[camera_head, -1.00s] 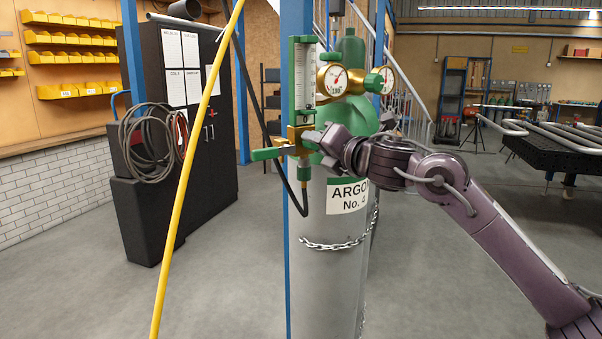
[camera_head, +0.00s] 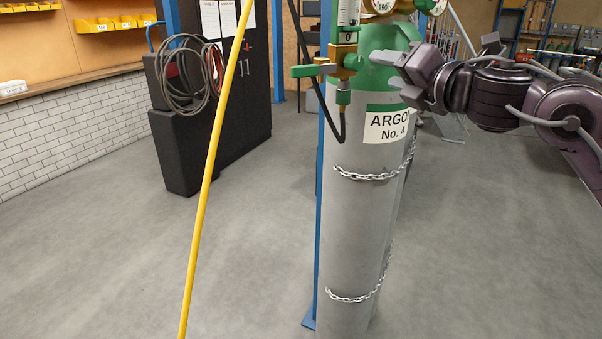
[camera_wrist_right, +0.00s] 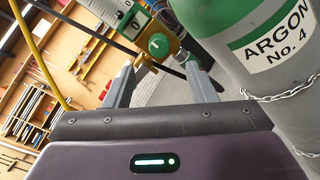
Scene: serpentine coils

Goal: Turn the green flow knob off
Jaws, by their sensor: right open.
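The round green knob (camera_head: 355,62) sits on the right side of the brass valve block (camera_head: 342,53), below the flow tube (camera_head: 348,14). In the right wrist view the knob (camera_wrist_right: 159,44) shows face-on, its top towards the flow tube. A green lever-like handle (camera_head: 314,70) sticks out left of the block. My right gripper (camera_head: 388,75) is open and empty, right of the knob with a gap. In the wrist view its fingers (camera_wrist_right: 160,70) straddle the line to the knob, which lies beyond the tips. My left gripper is out of view.
The grey argon cylinder (camera_head: 360,220) with chains stands just below and behind the gripper. A black hose (camera_head: 325,110) hangs from the valve. A slanting yellow pole or hose (camera_head: 210,160) is at left. A black cabinet (camera_head: 190,150) stands behind.

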